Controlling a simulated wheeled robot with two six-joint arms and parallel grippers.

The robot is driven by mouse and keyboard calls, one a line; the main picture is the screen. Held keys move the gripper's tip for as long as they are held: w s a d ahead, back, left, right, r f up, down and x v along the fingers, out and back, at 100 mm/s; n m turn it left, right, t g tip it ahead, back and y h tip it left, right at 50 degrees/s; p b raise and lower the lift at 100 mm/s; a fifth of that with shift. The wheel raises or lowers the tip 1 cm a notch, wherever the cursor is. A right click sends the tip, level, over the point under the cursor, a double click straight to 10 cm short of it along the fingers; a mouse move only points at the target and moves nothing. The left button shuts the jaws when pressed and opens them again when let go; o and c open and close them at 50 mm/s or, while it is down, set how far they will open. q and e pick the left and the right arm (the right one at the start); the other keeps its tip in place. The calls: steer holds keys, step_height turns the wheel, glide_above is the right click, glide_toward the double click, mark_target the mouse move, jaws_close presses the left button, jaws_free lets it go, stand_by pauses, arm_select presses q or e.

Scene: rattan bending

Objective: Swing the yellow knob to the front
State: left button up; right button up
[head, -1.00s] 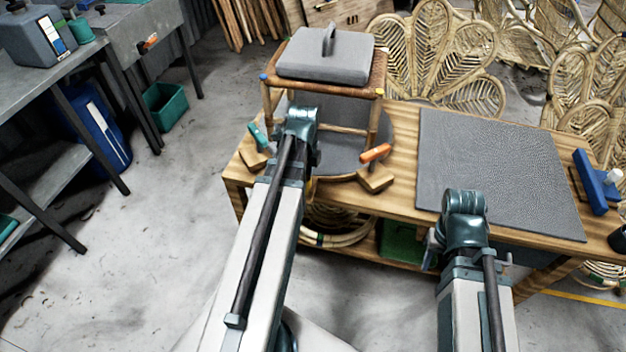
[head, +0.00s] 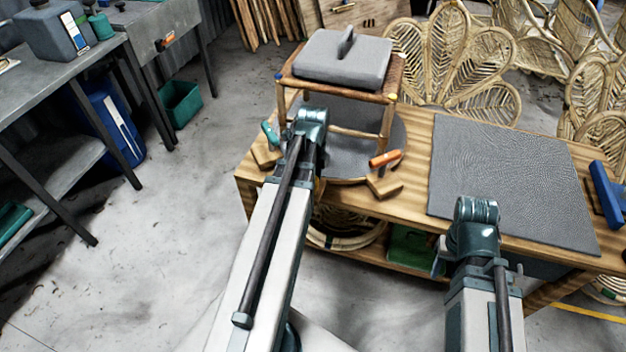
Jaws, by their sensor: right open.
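The yellow knob (head: 393,98) is a small cap on the near right corner of a rattan stool (head: 340,88). A blue knob (head: 278,77) caps the stool's left corner. The stool stands upright on a round grey disc (head: 352,165) on the workbench, with a grey cushion (head: 343,58) on top. My right gripper (head: 440,262) is open, small and partly hidden beside my right arm, low at the bench's front edge and well apart from the stool. My left arm reaches up in front of the stool's left legs; its gripper is hidden behind the arm.
The wooden bench (head: 415,190) carries a grey mat (head: 510,180) at right. A teal-handled tool (head: 270,133), an orange-handled tool (head: 385,158) and wooden blocks (head: 384,187) lie close around the disc. Rattan chair backs (head: 455,65) stand behind.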

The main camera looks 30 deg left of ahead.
arm_select(q)
steer(key=shift+r, duration=0.1)
step_height(320, 180, up, 14)
steer(key=p, duration=1.4)
steer(key=shift+f, duration=0.2)
steer(key=s+d+n, duration=0.2)
steer(key=d+n, duration=0.2)
steer(key=d, duration=0.6)
steer(key=s+d+n, duration=0.2)
steer(key=d+n, duration=0.2)
steer(key=d, duration=0.5)
steer(key=s+d+n+y, duration=0.1)
steer(key=d+n, duration=0.3)
steer(key=d, duration=0.6)
steer(key=shift+s+d+n, duration=0.3)
steer(key=shift+s+n, duration=0.1)
steer(key=shift+s, duration=0.15)
